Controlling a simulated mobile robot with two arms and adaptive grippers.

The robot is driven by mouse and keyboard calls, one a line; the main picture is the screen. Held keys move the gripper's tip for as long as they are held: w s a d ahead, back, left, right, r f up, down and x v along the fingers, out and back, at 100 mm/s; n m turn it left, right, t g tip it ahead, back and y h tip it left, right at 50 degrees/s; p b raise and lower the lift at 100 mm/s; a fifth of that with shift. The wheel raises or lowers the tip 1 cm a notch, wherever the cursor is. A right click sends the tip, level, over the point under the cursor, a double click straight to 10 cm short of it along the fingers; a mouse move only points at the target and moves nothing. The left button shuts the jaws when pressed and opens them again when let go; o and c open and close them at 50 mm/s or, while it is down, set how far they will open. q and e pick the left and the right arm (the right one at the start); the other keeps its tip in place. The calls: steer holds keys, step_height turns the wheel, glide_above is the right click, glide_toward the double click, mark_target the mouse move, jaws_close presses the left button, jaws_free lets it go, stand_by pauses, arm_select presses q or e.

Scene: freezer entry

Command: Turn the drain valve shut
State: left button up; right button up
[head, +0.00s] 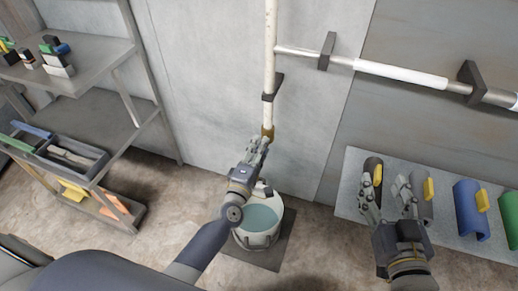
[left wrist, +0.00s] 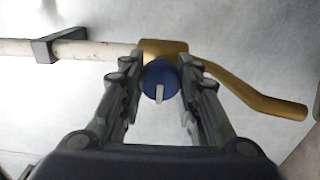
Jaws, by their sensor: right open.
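The drain valve is a brass fitting (head: 267,131) at the lower end of the white vertical pipe. In the left wrist view its brass body (left wrist: 165,47) has a bent spout to the right and a round blue knob (left wrist: 158,84) with a pale pointer hanging straight down in the picture. My left gripper (head: 258,147) is at the valve. Its fingers (left wrist: 160,78) lie on both sides of the knob, very close to it; whether they press on it I cannot tell. My right gripper (head: 388,186) is open and empty over the grey panel.
A white bucket (head: 243,239) of water stands under the valve on a dark mat (head: 284,252). The grey panel (head: 349,205) at right carries several coloured curved pieces with yellow tabs. A shelf rack (head: 100,110) with boxes stands at left. A horizontal pipe (head: 400,73) crosses the wall.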

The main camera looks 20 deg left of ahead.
arm_select(q)
steer(key=o, duration=0.4)
steer(key=shift+c, duration=0.2)
steer(key=s, duration=1.2)
steer(key=shift+a, duration=0.25)
